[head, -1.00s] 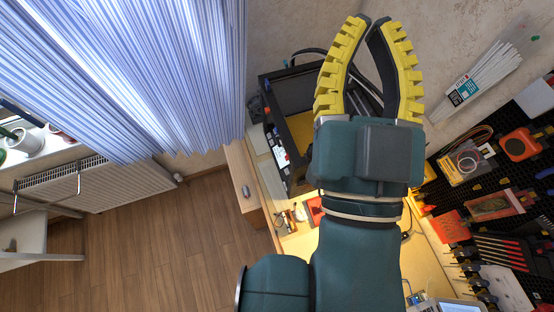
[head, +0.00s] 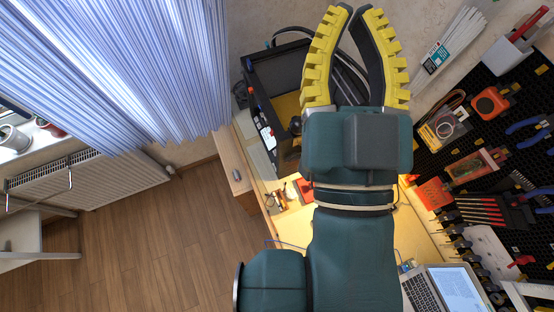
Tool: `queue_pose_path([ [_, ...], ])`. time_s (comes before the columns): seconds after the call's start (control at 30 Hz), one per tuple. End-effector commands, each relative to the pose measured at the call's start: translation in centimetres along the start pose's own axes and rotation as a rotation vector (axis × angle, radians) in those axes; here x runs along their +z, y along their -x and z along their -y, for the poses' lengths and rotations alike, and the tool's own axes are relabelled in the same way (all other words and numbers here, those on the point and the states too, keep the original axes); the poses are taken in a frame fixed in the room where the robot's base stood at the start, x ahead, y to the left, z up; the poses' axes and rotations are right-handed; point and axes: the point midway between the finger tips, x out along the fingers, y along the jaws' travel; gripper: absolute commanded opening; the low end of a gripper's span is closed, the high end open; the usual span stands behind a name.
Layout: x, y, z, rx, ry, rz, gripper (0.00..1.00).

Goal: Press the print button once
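My gripper (head: 353,16) is at the top right of the head view, pointing up in the picture. Its two yellow ribbed fingers come together at the tips, with a gap lower down and nothing held. A black open-framed machine (head: 277,72), which looks like a 3D printer, stands on the desk behind and to the left of the gripper. A small light panel (head: 267,138) shows near its front edge. My gripper and arm hide the machine's right part. I cannot make out a print button. The gripper appears apart from the machine, but depth is hard to judge.
A black pegboard (head: 480,150) with hanging tools is on the right. A laptop (head: 443,287) is at the bottom right, on the lit desk (head: 296,226). A blue striped curtain (head: 130,60) and a radiator (head: 95,180) are on the left. The wooden floor (head: 165,250) is clear.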

Motion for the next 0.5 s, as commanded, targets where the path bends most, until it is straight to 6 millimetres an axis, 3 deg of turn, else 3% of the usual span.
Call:
queue_pose_path([
  [0.33,0.11,-0.14,0.12,-0.003,-0.001,0.003,0.00],
  [0.37,0.11,-0.14,0.12,-0.003,-0.002,0.003,0.04],
  [0.5,0.10,-0.14,0.11,-0.003,-0.001,0.003,0.00],
])
